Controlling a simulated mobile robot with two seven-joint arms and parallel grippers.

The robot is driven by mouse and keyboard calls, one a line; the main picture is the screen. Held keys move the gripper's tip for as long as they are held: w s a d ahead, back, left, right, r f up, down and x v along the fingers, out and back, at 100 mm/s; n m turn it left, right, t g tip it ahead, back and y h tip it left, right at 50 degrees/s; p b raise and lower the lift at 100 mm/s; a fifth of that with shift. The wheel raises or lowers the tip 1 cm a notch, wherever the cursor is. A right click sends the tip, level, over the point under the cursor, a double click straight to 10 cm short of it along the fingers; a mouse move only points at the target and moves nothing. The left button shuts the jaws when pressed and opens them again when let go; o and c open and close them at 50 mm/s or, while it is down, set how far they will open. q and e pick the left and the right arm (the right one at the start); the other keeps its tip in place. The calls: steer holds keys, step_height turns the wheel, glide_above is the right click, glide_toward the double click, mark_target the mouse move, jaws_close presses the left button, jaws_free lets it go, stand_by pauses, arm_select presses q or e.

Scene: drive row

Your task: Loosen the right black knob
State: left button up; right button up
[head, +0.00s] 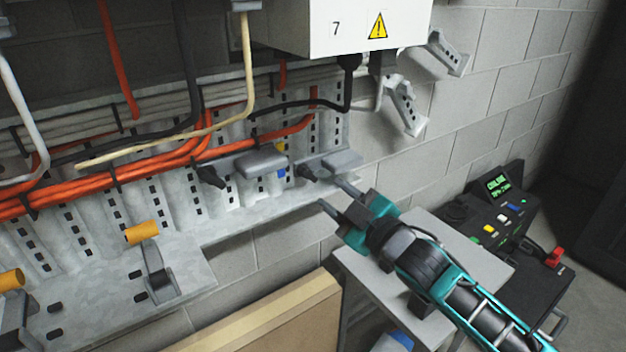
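The right black knob (307,173) sits at the right end of the grey perforated metal tray, beside a small blue and yellow part. A second black knob (210,176) sits farther left on the same tray. My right gripper (330,192) comes in from the lower right. Its two fingers are apart with nothing visible between them. The fingertips are just right of and below the right black knob, and I see no contact. My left gripper is not in view.
A white box marked 7 (350,28) hangs above, with black cables below it. Orange cables (120,174) run along the tray. Orange-handled levers (142,232) are at lower left. A grey table (455,250) and a black control console (510,235) stand at right.

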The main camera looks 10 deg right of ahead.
mark_target(310, 177)
steer(key=b+x, duration=0.1)
steer(key=x, duration=0.7)
steer(key=shift+c, duration=0.2)
jaws_close()
